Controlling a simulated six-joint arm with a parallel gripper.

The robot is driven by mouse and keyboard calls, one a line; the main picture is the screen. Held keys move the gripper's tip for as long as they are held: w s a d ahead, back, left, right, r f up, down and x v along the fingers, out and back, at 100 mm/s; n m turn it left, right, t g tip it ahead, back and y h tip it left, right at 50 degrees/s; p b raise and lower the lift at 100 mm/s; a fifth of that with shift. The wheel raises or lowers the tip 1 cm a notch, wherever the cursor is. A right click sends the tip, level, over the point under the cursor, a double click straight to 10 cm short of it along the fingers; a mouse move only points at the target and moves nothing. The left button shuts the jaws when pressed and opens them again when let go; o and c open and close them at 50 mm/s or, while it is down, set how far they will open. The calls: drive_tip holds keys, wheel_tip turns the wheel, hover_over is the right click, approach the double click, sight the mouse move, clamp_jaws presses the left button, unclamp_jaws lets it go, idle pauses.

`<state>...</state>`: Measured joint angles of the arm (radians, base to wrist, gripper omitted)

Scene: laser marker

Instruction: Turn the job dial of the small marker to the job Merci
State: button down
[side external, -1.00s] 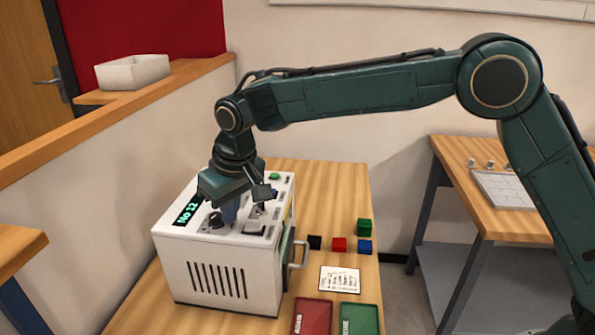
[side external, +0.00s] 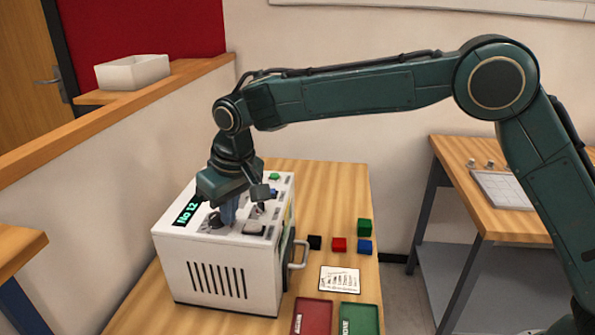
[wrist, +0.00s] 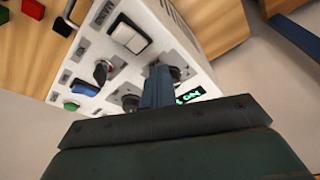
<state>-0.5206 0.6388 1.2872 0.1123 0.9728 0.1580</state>
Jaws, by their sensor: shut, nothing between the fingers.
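The small marker (side external: 220,270) is a white box with a vented front on the wooden table. Its display (side external: 187,211) reads "No 12" in green; it also shows, partly hidden, in the wrist view (wrist: 191,95). A dark round knob (side external: 215,220) sits on the top panel beside the display. The wrist view shows several knobs, one (wrist: 176,73) right beside my fingers; their labels are not readable, so I cannot tell which is the job dial. My gripper (side external: 229,213) is shut and empty, pointing down low over the panel. Its fingers also show in the wrist view (wrist: 157,85).
The panel also carries a white rocker switch (wrist: 129,36), a green button (wrist: 70,106) and a blue one (wrist: 85,88). A door handle (side external: 299,255) juts from the marker's right side.

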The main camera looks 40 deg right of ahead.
drive_tip(key=shift+s+a, duration=0.25)
drive_tip(key=shift+a, duration=0.75)
idle(0.7)
drive_tip(key=shift+s, duration=0.1)
drive_tip(key=shift+s, duration=0.25)
wheel_tip(320, 180, up, 6)
idle(1.0)
